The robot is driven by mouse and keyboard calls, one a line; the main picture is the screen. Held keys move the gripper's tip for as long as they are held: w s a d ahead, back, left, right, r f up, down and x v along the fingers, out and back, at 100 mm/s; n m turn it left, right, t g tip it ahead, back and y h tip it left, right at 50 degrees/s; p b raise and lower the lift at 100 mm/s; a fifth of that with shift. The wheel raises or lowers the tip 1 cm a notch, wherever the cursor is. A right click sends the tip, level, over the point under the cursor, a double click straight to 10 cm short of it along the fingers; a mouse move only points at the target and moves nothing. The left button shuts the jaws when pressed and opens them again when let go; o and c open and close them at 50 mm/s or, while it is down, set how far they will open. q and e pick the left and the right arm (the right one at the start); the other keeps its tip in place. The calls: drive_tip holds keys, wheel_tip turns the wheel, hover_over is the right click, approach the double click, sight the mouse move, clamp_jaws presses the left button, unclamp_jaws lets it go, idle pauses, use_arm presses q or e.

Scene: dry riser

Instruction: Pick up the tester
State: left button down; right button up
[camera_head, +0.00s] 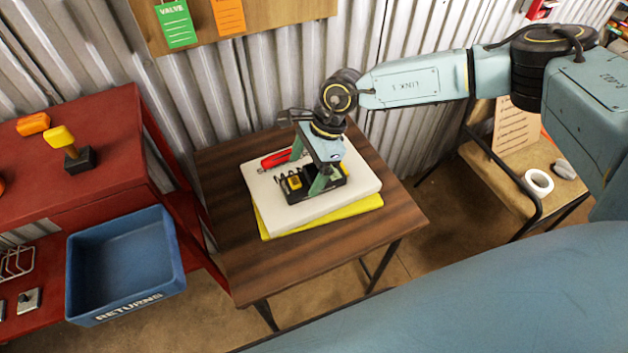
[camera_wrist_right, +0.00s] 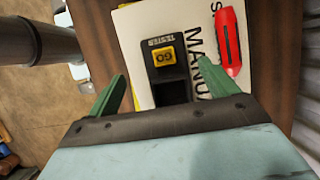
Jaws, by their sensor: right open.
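My right gripper (camera_head: 308,168) is open, pointing down over the tester, with a finger to each side. The right gripper (camera_wrist_right: 160,72) also shows in the wrist view. I cannot tell whether the fingers touch the tester. My left gripper is out of view.
A red tool (camera_head: 276,159) lies on the manual beside the tester. A yellow book (camera_head: 368,205) lies under the manual. A blue RETURNS bin (camera_head: 128,305) and a red bench (camera_head: 105,183) stand left. The wooden table (camera_head: 235,262) is bare around the books.

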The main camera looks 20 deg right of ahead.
sight(296, 181)
drive_tip(key=x, duration=0.5)
drive_tip(key=shift+w+a+b, duration=0.3)
drive_tip(key=shift+w+b, duration=0.05)
drive_tip(key=shift+b, duration=0.05)
drive_tip(key=c, duration=1.4)
